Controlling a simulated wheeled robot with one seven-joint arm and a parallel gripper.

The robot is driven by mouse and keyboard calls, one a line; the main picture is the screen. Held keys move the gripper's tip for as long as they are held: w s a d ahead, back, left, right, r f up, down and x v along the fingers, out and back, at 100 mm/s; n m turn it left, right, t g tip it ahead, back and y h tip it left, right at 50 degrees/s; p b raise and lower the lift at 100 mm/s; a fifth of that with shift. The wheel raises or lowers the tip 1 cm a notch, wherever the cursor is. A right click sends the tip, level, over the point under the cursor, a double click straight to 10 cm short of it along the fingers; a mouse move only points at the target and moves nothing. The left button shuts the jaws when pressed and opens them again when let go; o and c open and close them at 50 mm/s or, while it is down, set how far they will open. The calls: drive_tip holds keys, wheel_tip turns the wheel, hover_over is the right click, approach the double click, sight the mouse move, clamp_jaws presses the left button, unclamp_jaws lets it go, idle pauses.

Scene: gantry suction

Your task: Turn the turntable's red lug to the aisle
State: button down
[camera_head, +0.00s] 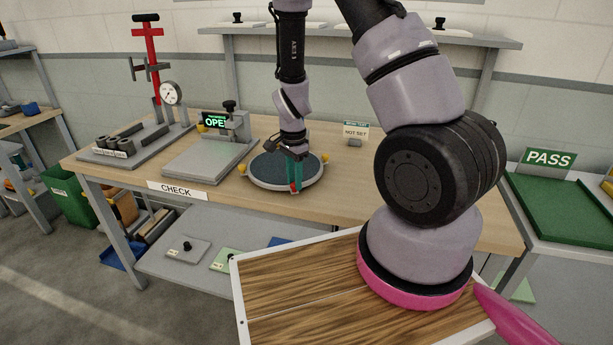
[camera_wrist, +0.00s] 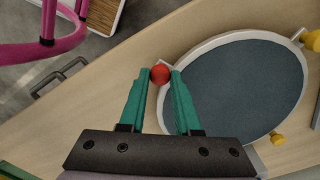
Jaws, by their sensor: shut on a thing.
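The turntable (camera_head: 270,170) is a round dark-topped disc with a pale rim on the wooden check bench; it also shows in the wrist view (camera_wrist: 240,85). Its red lug (camera_wrist: 160,74) is a red ball at the rim, and in the head view it shows as a small red spot (camera_head: 293,187) at the rim's front right. My gripper (camera_wrist: 160,73) has green fingers, one on each side of the red lug near the tips, shut on it. In the head view my gripper (camera_head: 295,180) reaches down at the front right of the disc.
Yellow knobs (camera_head: 242,168) stand beside the turntable. A "NOT SET" sign (camera_head: 355,132) stands behind right. A green PASS tray (camera_head: 565,205) is at far right.

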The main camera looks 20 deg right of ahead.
drive_tip(key=a+m, duration=0.2)
drive_tip(key=a, duration=0.1)
drive_tip(key=a+m, duration=0.1)
drive_tip(key=shift+w+a, duration=0.15)
drive_tip(key=shift+w, duration=0.25)
drive_tip(key=shift+w+a+m, duration=0.35)
drive_tip(key=shift+a+m, duration=0.35)
drive_tip(key=shift+w+a+m, duration=0.35)
drive_tip(key=shift+a+m, duration=0.3)
drive_tip(key=shift+m, duration=0.05)
drive_tip(key=c, duration=0.6)
unclamp_jaws()
wheel_tip(320, 180, up, 11)
